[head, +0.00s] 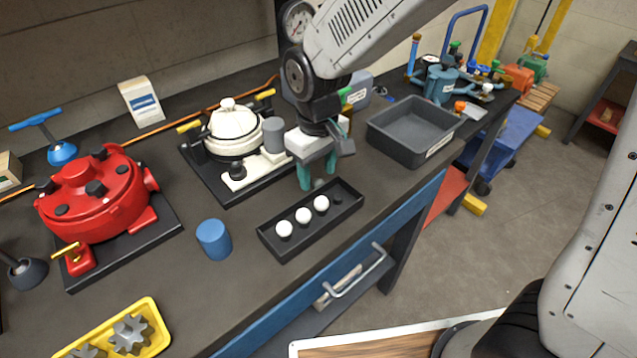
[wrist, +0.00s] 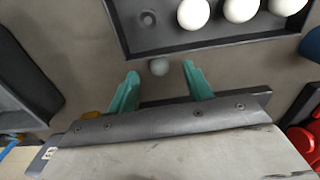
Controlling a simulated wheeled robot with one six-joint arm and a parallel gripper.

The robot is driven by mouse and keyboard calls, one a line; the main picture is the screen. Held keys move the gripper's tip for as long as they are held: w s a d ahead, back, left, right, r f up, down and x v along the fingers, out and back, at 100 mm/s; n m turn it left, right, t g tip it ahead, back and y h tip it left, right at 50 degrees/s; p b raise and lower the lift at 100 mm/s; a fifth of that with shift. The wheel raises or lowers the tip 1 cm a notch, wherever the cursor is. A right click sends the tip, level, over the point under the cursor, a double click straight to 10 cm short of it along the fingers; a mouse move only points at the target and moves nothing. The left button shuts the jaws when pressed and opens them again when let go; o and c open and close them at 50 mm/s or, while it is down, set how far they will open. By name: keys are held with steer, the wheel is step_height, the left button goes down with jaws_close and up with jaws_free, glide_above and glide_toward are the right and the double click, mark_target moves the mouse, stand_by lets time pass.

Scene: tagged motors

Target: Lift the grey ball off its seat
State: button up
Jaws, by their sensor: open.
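A small grey ball (wrist: 159,67) is in the wrist view, just outside the wall of a black tray (wrist: 205,43). It also shows, partly hidden, in the head view (head: 318,183). I cannot tell whether a seat is under it. My gripper (head: 318,175) points down beside the tray's far side. Its two teal fingers are open in the wrist view (wrist: 160,73), one on each side of the grey ball, with gaps between. Three white balls (head: 303,215) sit in a row in the tray. An empty-looking round seat (wrist: 148,18) is at the row's end.
A grey bin (head: 413,153) stands right of my gripper. A white pot-like unit (head: 233,132) on a black base is behind left. A blue cylinder (head: 213,240) stands left of the tray. A red housing (head: 97,200) and yellow gear tray (head: 150,318) are further left.

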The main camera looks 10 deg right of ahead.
mark_target(318, 180)
step_height(318, 180, down, 2)
steer(key=shift+f, duration=0.2)
steer(key=c, duration=1.1)
step_height(318, 180, up, 13)
steer(key=shift+r, duration=0.1)
